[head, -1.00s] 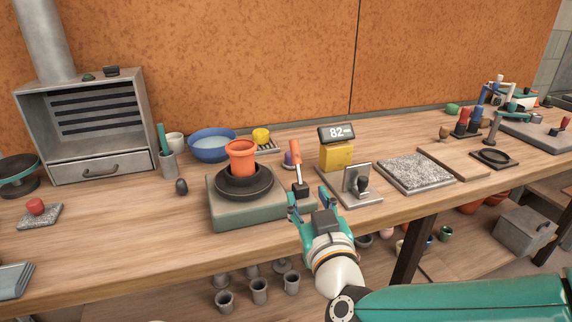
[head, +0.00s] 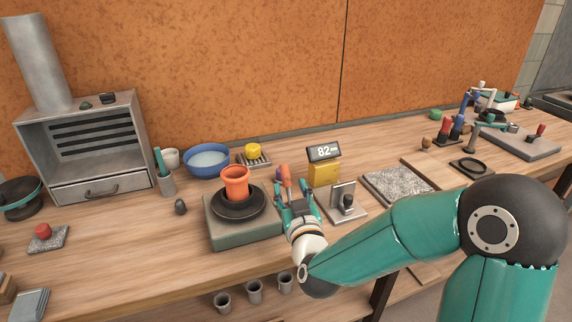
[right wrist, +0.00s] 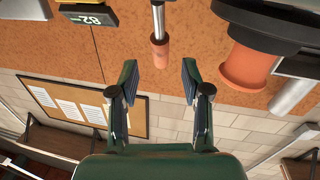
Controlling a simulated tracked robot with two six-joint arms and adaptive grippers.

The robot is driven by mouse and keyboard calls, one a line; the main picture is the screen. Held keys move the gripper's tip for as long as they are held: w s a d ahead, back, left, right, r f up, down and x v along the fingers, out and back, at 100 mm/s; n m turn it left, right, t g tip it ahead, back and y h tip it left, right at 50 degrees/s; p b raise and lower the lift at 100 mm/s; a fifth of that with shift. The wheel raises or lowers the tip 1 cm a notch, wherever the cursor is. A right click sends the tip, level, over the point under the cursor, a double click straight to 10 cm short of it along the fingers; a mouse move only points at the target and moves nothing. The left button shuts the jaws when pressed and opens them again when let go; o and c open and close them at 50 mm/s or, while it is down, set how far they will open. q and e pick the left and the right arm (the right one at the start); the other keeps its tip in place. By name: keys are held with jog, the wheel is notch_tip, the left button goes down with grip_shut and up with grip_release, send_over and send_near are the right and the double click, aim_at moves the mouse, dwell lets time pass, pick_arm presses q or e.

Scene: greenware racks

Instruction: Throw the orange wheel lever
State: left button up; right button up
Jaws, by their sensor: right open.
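The wheel lever's orange grip (head: 286,175) stands up beside the potter's wheel (head: 240,234), on its right side. An orange pot (head: 235,184) sits on the wheel's dark round head. My right gripper (head: 297,193) is at the lever, its fingers open and pointing away from me. In the right wrist view, which is upside down, the orange grip (right wrist: 160,52) on its metal rod lies ahead, between the lines of the two open fingers (right wrist: 160,77). I see no contact. The lever's foot is hidden by my gripper in the head view. My left gripper is out of view.
A blue bowl (head: 207,172) is behind the wheel.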

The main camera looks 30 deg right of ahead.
aim_at(287, 179)
jog(key=p+x, duration=0.1)
jog(key=x, duration=0.5)
jog(key=shift+w+d+f, duration=0.1)
jog(key=shift+w, duration=0.1)
grip_shut()
